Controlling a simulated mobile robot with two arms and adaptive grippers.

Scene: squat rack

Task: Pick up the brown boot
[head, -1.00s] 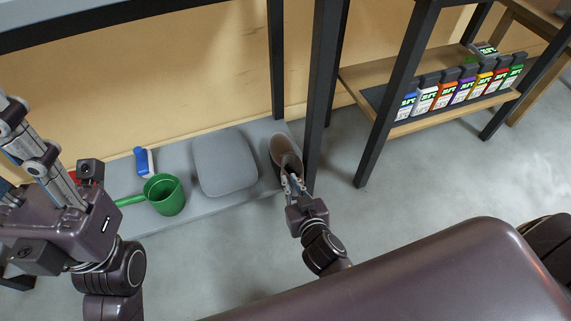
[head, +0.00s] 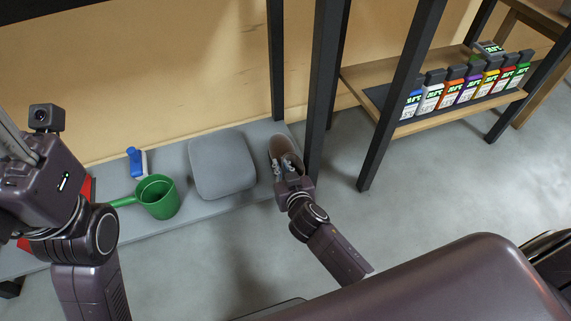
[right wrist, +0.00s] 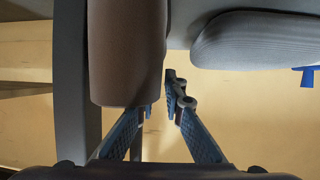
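The brown boot (head: 284,148) stands at the right end of the low grey shelf, beside a black post. My right gripper (head: 283,165) is at the boot's near side, its fingers overlapping the boot in the head view. In the right wrist view the boot (right wrist: 127,50) fills the upper left, close in front of the left finger. The right gripper (right wrist: 160,98) shows a gap between its fingers, and nothing is clearly clamped there. Whether a finger touches the boot is unclear. My left gripper (head: 15,140) is cut off at the left edge, its fingertips out of view.
A grey cushion-like block (head: 222,166), a green pot with a handle (head: 158,198) and a blue-and-white bottle (head: 137,162) sit on the grey shelf (head: 196,205). Black posts (head: 322,90) stand close right of the boot. Several coloured bottles (head: 448,94) line another rack.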

